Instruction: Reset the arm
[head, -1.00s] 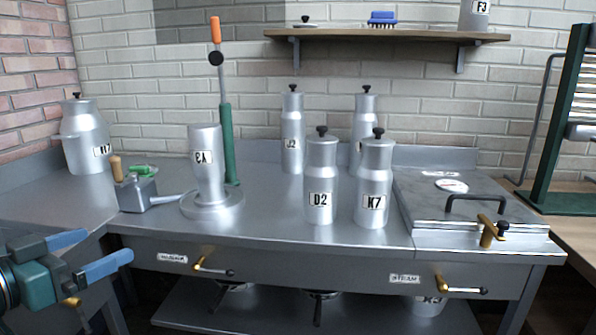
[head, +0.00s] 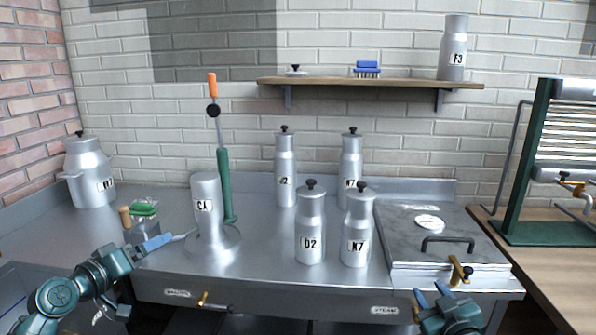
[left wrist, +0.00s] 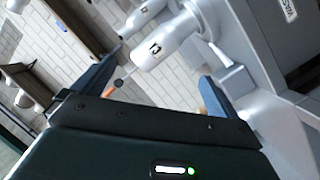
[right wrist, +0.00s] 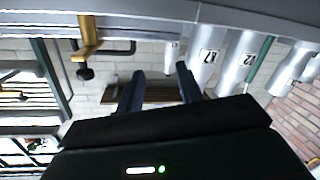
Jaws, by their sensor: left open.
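My left arm comes in from the lower left in the head view. Its gripper (head: 157,243) is at the left front of the metal counter, near a small grey box. In the left wrist view its two blue fingers (left wrist: 155,85) stand apart with nothing between them; a labelled metal can is beyond. My right gripper (head: 432,294) is low at the right, by the counter's front edge. In the right wrist view its fingers (right wrist: 158,88) are apart, with a narrower gap, and empty.
Metal cans D2 (head: 311,228) and K7 (head: 357,230) stand mid-counter, with two more behind. A can on a round base (head: 206,210) and a green-handled lever (head: 225,185) stand left. A lidded unit (head: 440,225) is right. A wall shelf (head: 370,83) is above.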

